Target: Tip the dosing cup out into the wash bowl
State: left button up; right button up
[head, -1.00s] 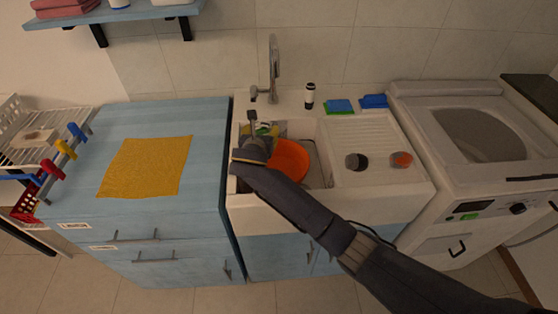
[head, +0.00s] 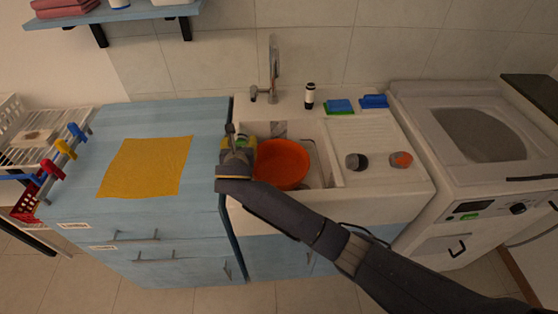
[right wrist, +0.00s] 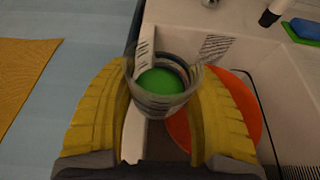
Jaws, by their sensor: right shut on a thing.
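The dosing cup (right wrist: 160,85) is clear and round, with green inside its bottom. My right gripper (right wrist: 165,110) is shut on it, with a yellow finger on each side. In the right wrist view I look down into the cup's open mouth, and it appears near upright. The wash bowl (head: 282,165) is orange and sits in the sink. It also shows in the right wrist view (right wrist: 240,115), partly hidden behind the right finger. In the head view my right gripper (head: 238,143) is left of the bowl, above the sink's left edge. My left gripper is not in view.
The sink (head: 328,150) has a tap (head: 274,70) at its back. A ribbed drainboard (head: 375,135) holds two small round items. A blue cabinet top (head: 205,125) with a yellow cloth (head: 147,167) lies left. A white appliance (head: 480,135) stands right.

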jog(key=shift+d, duration=0.1)
jog(key=shift+w+d+r+m+g+y, duration=0.2)
jog(key=shift+d+r+m+g+y, duration=0.15)
jog(key=shift+d+m, duration=0.2)
jog(key=shift+w+d+f+m+g+y, duration=0.2)
jog(key=shift+d+f+m+y, duration=0.35)
jog(key=shift+f, duration=0.1)
jog(key=shift+w+d+f+m+g+y, duration=0.25)
jog(key=shift+d+f+m+y, duration=0.3)
jog(key=shift+f, duration=0.1)
jog(key=shift+w+d+f+m+g+y, duration=0.2)
jog(key=shift+d+f+m+y, duration=0.25)
jog(key=shift+f+m, duration=0.15)
jog(key=shift+d+f+m+y, duration=0.2)
jog(key=shift+f+m+y, duration=0.25)
jog(key=shift+m, duration=0.1)
jog(key=shift+w+f+m+y+b, duration=0.1)
jog(key=shift+f+m+y+b, duration=0.35)
jog(key=shift+f, duration=0.6)
jog(key=shift+d+r+m+g+y+b, duration=0.1)
jog(key=shift+r+m+g+y+b, duration=0.3)
jog(key=shift+r+m+y+b, duration=0.55)
dwell(1.2)
jog(key=shift+w+d+r+m+y+b, duration=0.1)
jog(key=shift+w+d+m+y+b, duration=0.15)
jog(key=shift+d+m+b, duration=0.15)
jog(key=shift+w+d+r+m+y+b, duration=0.1)
jog(key=shift+w+d+m+y+b, duration=0.15)
jog(key=shift+d, duration=0.25)
dwell(0.5)
